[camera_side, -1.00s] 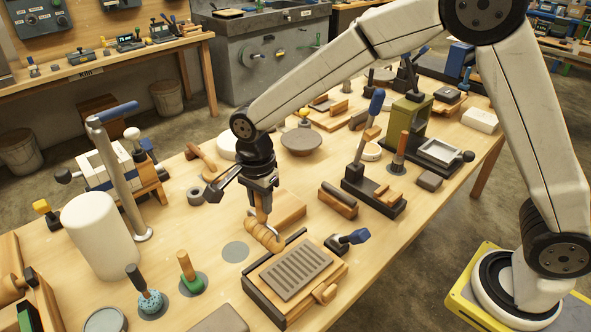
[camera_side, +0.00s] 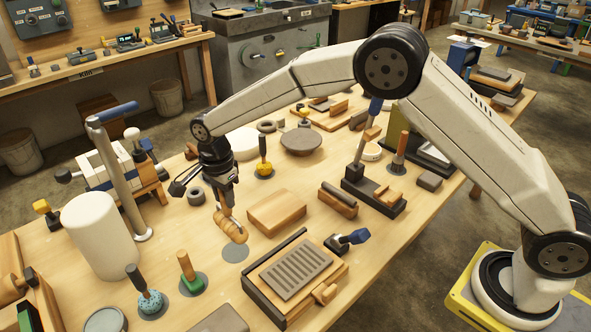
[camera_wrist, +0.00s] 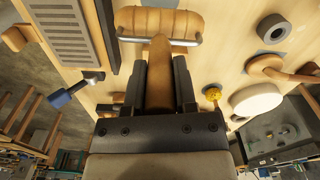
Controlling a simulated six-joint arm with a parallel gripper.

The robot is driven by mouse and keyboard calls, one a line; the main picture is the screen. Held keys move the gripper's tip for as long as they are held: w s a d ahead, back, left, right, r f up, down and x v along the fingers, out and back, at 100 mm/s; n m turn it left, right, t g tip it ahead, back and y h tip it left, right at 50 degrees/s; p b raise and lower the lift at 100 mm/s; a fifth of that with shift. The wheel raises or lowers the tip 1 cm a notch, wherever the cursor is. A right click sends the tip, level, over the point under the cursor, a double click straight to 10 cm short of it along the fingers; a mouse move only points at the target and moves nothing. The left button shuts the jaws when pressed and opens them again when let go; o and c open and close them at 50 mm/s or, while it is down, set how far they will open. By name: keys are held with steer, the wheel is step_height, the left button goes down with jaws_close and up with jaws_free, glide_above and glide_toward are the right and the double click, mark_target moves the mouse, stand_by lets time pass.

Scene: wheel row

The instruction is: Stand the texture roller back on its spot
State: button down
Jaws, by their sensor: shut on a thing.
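The texture roller (camera_side: 232,230) has a wooden, grooved barrel on a metal frame and hangs handle-up from my gripper (camera_side: 226,203). My gripper is shut on its wooden handle, which shows between the fingers in the wrist view; the barrel (camera_wrist: 160,22) lies beyond the fingertips there. A round grey spot (camera_side: 236,252) on the table lies just below the barrel and is partly covered by it in the side view. I cannot tell whether the barrel touches the table.
A green-and-wood tool (camera_side: 188,275) and a blue-headed tool (camera_side: 150,300) stand on grey spots to the left. A ridged slab (camera_side: 290,272) on a board is close on the right, a wooden block (camera_side: 277,212) behind it. A white cylinder (camera_side: 98,235) stands left.

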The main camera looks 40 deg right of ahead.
mark_target(229, 221)
steer(key=shift+f, duration=0.1)
steer(key=shift+f, duration=2.85)
steer(key=shift+f, duration=1)
steer(key=shift+c, duration=1.6)
jaws_free()
steer(key=shift+r, duration=4)
